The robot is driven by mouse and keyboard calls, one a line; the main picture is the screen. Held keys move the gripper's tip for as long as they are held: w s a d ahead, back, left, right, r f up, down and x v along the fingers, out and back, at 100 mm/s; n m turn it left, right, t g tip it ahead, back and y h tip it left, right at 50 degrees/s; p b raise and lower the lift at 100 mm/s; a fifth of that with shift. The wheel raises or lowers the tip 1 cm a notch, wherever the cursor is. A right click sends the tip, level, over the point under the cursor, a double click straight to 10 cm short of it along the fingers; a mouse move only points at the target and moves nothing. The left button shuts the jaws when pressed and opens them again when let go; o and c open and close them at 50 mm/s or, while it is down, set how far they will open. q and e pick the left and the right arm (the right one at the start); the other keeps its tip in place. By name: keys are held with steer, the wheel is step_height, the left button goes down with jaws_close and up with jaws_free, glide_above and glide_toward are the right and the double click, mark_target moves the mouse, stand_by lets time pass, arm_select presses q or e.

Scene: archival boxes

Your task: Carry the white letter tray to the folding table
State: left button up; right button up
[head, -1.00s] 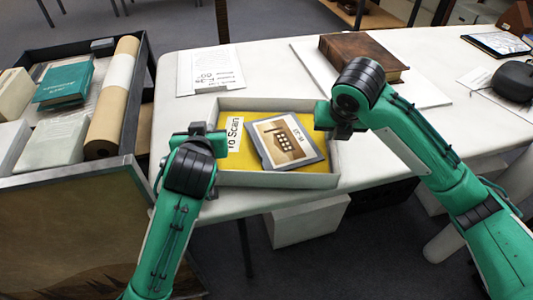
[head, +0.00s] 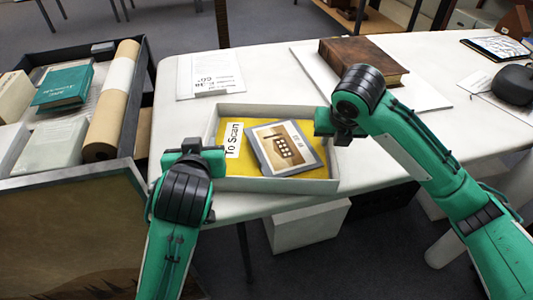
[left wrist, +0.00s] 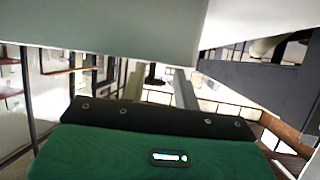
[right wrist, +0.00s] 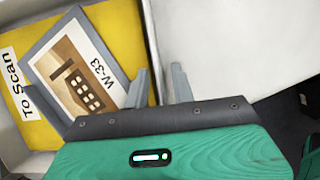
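The white letter tray (head: 275,186) sits near the front edge of a white-topped table (head: 300,70). It has a yellow bottom, a "To Scan" label and a framed building picture (head: 285,148) inside. My left gripper (head: 192,148) is at the tray's left side, near the front corner, partly hiding it. In the left wrist view its fingers (left wrist: 158,88) are apart with nothing between them. My right gripper (head: 330,133) is at the tray's right wall. In the right wrist view its fingers (right wrist: 160,85) are spread on either side of that wall. I cannot identify a separate folding table.
A dark-edged cart (head: 70,178) with books and a brown roll (head: 112,100) stands at the left. Papers (head: 210,73) and a brown book (head: 362,62) lie behind the tray. A black object (head: 513,82) is at far right. A white box (head: 305,222) is under the table.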

arm_select(q)
steer(key=shift+v, duration=0.85)
arm_select(e)
steer(key=shift+r, duration=0.2)
steer(key=v, duration=1.1)
steer(key=shift+r, duration=0.25)
steer(key=shift+s, duration=0.1)
arm_select(q)
steer(key=shift+s, duration=0.1)
arm_select(e)
steer(key=shift+s, duration=0.1)
